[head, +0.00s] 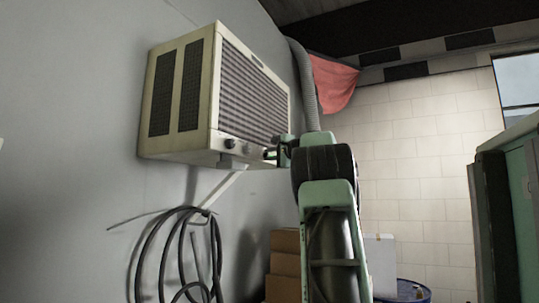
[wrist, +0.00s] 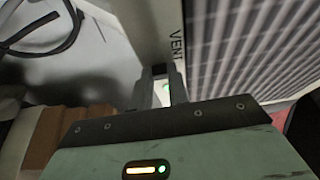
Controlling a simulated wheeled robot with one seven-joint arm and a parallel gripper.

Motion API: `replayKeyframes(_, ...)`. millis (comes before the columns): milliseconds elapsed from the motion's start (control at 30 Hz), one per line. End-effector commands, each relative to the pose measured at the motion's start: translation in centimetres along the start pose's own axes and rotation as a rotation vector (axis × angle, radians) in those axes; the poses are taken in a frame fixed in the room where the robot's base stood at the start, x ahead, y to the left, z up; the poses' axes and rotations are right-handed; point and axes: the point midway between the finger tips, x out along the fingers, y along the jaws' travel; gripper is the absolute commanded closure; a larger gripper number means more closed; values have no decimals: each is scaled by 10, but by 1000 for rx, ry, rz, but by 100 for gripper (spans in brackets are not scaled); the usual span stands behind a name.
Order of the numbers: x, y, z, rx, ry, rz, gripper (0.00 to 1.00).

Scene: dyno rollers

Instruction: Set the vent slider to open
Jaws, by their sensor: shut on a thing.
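A cream wall unit (head: 180,105) with a dark front grille hangs on the grey wall in the head view. Two dark knobs sit low on its front, left of my gripper (head: 272,154), which is at the unit's lower right front. In the wrist view the word VENT is printed on the cream panel (wrist: 160,25) beside the grille. My gripper (wrist: 162,92) is just below that word, its fingers shut on the vent slider (wrist: 159,70). The slider is mostly hidden between the fingers, and I cannot read its setting.
A coiled dark hose (head: 180,245) hangs below the unit. A grey corrugated duct (head: 303,85) runs down behind my arm. Cardboard boxes (head: 284,262) are stacked below, with a blue drum (head: 413,291) to the right. A green cabinet (head: 507,200) stands at the far right.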

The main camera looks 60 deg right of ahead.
Motion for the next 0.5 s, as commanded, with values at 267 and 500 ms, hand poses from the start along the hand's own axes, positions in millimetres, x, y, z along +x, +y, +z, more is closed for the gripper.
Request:
replayKeyframes(267,0,0,-2,0,6,-2,60)
replayKeyframes(500,-7,1,-1,-1,5,-2,60)
